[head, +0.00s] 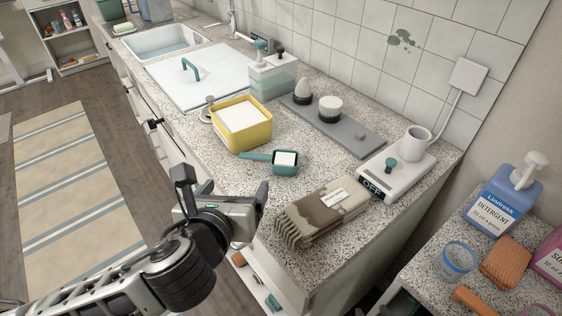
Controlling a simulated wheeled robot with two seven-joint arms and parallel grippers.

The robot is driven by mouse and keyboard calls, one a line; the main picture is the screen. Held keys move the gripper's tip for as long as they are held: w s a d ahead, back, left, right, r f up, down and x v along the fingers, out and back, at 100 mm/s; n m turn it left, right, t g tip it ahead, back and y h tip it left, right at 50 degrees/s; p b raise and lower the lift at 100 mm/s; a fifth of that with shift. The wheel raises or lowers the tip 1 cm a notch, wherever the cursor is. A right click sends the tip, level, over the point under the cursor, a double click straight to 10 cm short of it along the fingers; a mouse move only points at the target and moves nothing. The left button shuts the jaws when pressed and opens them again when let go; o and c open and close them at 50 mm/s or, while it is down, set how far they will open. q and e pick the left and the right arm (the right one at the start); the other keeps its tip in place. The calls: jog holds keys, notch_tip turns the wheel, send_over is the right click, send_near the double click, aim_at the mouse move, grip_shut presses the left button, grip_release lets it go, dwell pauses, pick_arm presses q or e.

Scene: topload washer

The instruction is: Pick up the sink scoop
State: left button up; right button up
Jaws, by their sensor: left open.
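A small teal scoop (284,169) lies on the speckled counter with white contents in its cup. Its short handle points left, towards the front edge of the counter. A yellow tub (243,140) full of something white stands just behind it, apart from it. My left gripper (222,188) is open and empty, at the front edge of the counter, below and left of the scoop in the picture. It does not touch the scoop. My right gripper is out of view.
A folded brown-and-cream towel (325,211) lies right of my left gripper. A white scale (395,176) holds a mug (415,143). A grey tray (335,127) with brushes lies behind. Bare counter surrounds the scoop. A blue detergent bottle (503,207) stands on the right-hand surface.

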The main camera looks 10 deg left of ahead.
aim_at(256, 155)
pick_arm(q)
jog(key=x, duration=1.5)
jog(key=shift+w, duration=0.4)
jog(key=c, duration=0.8)
